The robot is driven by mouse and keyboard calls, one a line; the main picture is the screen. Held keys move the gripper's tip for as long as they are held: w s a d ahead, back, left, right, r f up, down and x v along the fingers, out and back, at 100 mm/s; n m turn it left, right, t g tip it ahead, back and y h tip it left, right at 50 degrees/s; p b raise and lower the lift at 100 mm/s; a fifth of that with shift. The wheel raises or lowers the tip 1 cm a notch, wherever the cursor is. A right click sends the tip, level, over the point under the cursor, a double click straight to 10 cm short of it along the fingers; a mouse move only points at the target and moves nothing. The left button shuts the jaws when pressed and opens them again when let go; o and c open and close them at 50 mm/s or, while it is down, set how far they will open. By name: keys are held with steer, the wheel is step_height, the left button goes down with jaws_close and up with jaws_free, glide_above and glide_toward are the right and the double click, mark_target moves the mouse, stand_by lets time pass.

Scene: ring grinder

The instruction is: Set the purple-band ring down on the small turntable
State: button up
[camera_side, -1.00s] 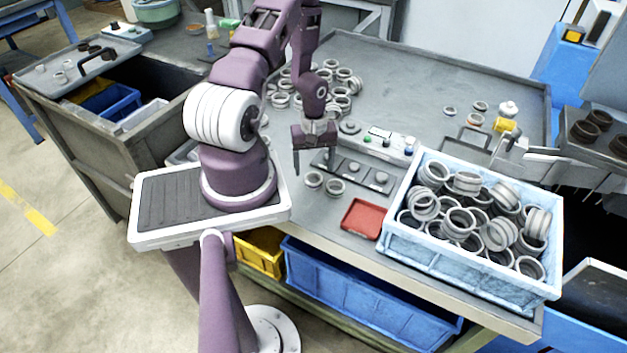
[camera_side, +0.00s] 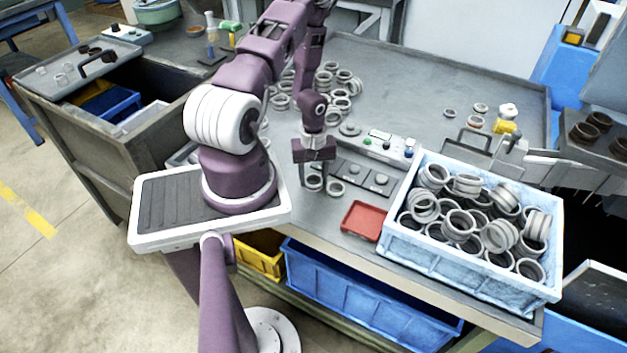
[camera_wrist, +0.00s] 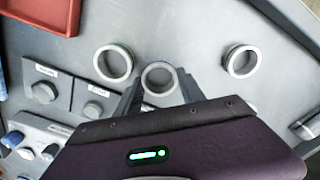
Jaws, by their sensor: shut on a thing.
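My gripper (camera_side: 314,186) is low over the bench, its fingers pointing down on either side of a grey ring (camera_side: 313,183). In the wrist view this ring (camera_wrist: 160,78) sits between the fingertips, and the gripper is shut on it. A small round grey disc (camera_side: 350,129), which looks like the turntable, stands behind the gripper at the left end of the control box.
A labelled panel with knobs (camera_side: 362,173) is close right of the gripper. A red tray (camera_side: 363,220) and a light blue crate (camera_side: 470,270) full of rings stand farther right. Several loose rings (camera_side: 340,92) lie behind. Another ring (camera_wrist: 240,60) shows in the wrist view.

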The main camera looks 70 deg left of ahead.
step_height(320, 180, up, 10)
steer(key=f, duration=0.1)
steer(key=n, duration=0.5)
glide_toward(350, 125)
steer(key=s+f, duration=0.1)
steer(key=s, duration=0.1)
steer(key=s+f, duration=0.1)
steer(key=s, duration=0.1)
steer(key=s+d+f, duration=0.1)
steer(key=shift+s+f, duration=0.35)
steer(key=shift+s, duration=0.05)
steer(key=shift+n, duration=0.5)
steer(key=w, duration=0.2)
steer(key=w+a, duration=0.1)
steer(key=w+r, duration=0.1)
steer(key=w, duration=0.1)
steer(key=shift+w+a+r, duration=0.1)
steer(key=shift+w+a, duration=0.05)
steer(key=shift+w, duration=0.35)
steer(key=shift+f, duration=2.4)
steer(key=o, duration=1.5)
steer(key=shift+o, duration=0.2)
